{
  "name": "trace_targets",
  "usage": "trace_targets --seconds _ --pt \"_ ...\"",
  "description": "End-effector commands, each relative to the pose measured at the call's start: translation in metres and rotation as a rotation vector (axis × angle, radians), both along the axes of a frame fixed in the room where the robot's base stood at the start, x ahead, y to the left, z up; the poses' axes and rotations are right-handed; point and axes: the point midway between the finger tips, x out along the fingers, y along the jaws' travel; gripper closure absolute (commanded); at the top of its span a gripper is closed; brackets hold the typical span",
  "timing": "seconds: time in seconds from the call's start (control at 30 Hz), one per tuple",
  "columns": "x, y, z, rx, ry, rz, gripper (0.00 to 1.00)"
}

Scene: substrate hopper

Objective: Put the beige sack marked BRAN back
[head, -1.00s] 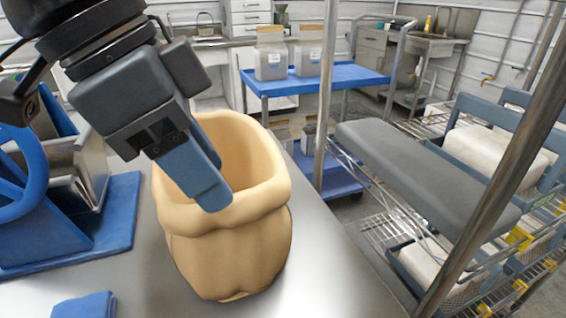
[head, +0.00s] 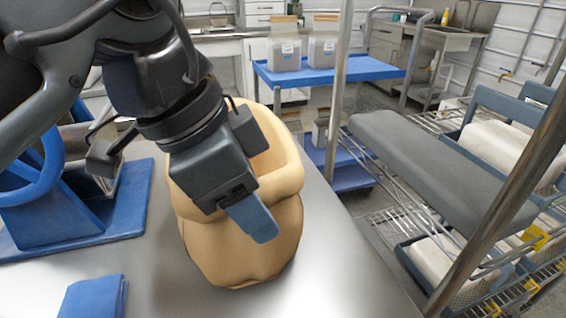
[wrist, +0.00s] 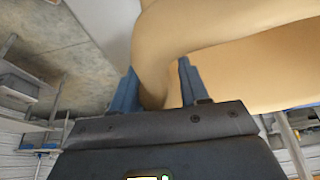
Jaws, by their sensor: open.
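The beige sack (head: 240,245) stands upright on the metal table, open at the top with a thick rolled rim. No BRAN lettering shows on the side I see. My gripper (head: 258,226) is at the sack's near side, over its rim, and hides part of the mouth; only one blue finger shows clearly there. In the wrist view my gripper (wrist: 157,88) is open, with a fold of the sack (wrist: 152,60) between its two blue fingers. I cannot tell whether either finger touches it.
A blue machine base (head: 110,215) stands left on the table (head: 160,290), with a folded blue cloth (head: 93,298) in front. A metal post (head: 338,90) rises beyond the table's right edge. A wire rack with a grey slab (head: 430,165) is right; a blue cart (head: 335,76) stands behind.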

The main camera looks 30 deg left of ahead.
Motion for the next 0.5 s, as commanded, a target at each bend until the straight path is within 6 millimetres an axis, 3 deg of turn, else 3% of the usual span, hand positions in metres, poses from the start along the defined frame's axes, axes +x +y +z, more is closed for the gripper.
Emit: trace_targets --seconds 0.5 --pt "0.0003 -0.0002 -0.0047 -0.001 -0.001 0.0 0.55"
